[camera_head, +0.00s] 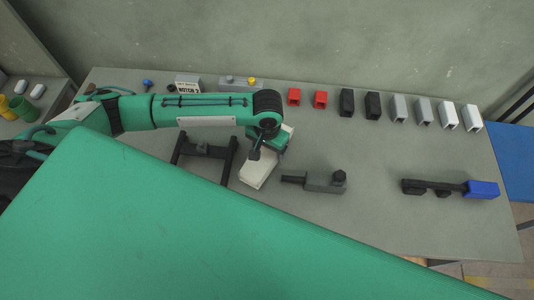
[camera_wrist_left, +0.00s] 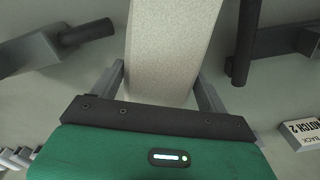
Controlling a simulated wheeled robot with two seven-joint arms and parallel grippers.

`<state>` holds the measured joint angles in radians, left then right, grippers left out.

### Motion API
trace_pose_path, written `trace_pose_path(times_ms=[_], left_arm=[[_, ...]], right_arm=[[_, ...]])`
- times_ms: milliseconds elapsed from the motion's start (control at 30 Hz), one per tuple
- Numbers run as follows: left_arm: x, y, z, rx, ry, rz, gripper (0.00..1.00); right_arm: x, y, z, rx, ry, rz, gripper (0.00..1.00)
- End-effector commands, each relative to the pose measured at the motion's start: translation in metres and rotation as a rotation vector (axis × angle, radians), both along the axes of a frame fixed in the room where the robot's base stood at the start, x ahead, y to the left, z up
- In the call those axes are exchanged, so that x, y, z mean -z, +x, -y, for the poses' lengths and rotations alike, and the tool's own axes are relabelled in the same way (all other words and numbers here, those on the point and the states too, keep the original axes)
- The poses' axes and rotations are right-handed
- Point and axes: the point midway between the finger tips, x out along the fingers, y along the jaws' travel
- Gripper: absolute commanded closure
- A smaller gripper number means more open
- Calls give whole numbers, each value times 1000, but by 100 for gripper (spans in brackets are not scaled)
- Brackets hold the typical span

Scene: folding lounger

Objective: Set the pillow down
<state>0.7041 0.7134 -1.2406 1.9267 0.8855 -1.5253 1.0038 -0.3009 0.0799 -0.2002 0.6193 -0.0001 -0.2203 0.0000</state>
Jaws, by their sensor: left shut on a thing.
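The pillow (camera_head: 257,172) is an off-white, oblong block just left of the middle of the head view. My left gripper (camera_head: 268,150) reaches in over the grey table (camera_head: 390,215) and is shut on the pillow's upper end. In the left wrist view the pillow (camera_wrist_left: 168,45) runs away from between the two fingers (camera_wrist_left: 160,88), which lie along its sides. I cannot tell whether its underside touches the table. My right gripper is not in view.
A dark H-shaped frame (camera_head: 228,160) stands left of the pillow, and a grey clamp-like part (camera_head: 325,182) stands right. A blue-ended dark bar (camera_head: 482,189) lies far right. Red, black and grey blocks (camera_head: 347,102) line the back. A green surface blocks the lower left.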

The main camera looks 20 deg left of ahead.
Motion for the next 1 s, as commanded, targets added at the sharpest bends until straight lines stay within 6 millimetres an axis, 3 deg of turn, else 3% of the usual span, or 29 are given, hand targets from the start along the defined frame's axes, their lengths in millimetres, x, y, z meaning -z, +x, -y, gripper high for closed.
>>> trace_pose_path(times_ms=[300,667,700,800,1000], left_arm=[[40,-1,0,-1,1,-2,52],[44,-1,0,-1,1,-2,52],[44,-1,0,0,1,-1,19],[44,0,0,0,1,-1,1],[44,-1,0,0,1,-1,1]], right_arm=[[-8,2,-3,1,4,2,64],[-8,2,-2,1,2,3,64],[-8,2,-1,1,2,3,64],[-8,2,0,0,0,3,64],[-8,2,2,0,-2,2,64]])
